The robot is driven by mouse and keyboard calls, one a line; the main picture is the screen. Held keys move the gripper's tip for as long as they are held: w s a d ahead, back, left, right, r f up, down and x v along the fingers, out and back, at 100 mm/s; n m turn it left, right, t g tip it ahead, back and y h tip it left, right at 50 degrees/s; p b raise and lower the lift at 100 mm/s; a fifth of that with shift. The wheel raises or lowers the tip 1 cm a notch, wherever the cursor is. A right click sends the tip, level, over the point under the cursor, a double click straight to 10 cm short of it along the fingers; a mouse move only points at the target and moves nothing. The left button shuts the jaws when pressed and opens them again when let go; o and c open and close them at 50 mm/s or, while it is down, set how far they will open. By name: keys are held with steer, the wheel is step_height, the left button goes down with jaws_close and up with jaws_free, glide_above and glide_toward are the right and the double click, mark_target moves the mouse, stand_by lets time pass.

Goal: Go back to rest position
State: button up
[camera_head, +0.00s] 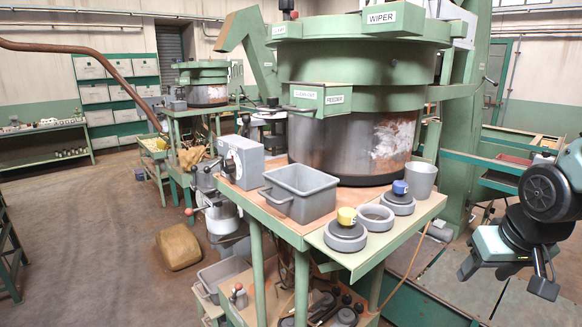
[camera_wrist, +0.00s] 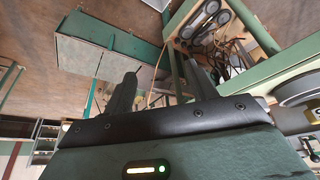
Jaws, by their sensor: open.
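My gripper (camera_head: 509,277) hangs at the right edge of the head view, to the right of the green work table (camera_head: 362,257) and apart from it. Its two fingers are spread and nothing is between them. In the wrist view the gripper (camera_wrist: 158,90) shows two dark fingers standing apart, with floor and green frame parts beyond them. My arm reaches in from the right edge of the head view.
A large green and steel hopper machine (camera_head: 345,110) stands on the table. Open floor lies at left.

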steer(key=s+a+f+n+g+b, duration=0.2)
steer(key=s+a+f+n+b, duration=0.2)
steer(key=s+a, duration=0.5)
steer(key=s+a+f+n+g+y+b, duration=0.1)
steer(key=s+a+f+n+b, duration=0.3)
steer(key=s+a+f+b, duration=0.4)
steer(key=s+a+g, duration=0.1)
steer(key=a, duration=0.2)
steer(key=shift+s+n, duration=0.3)
steer(key=shift+s, duration=0.05)
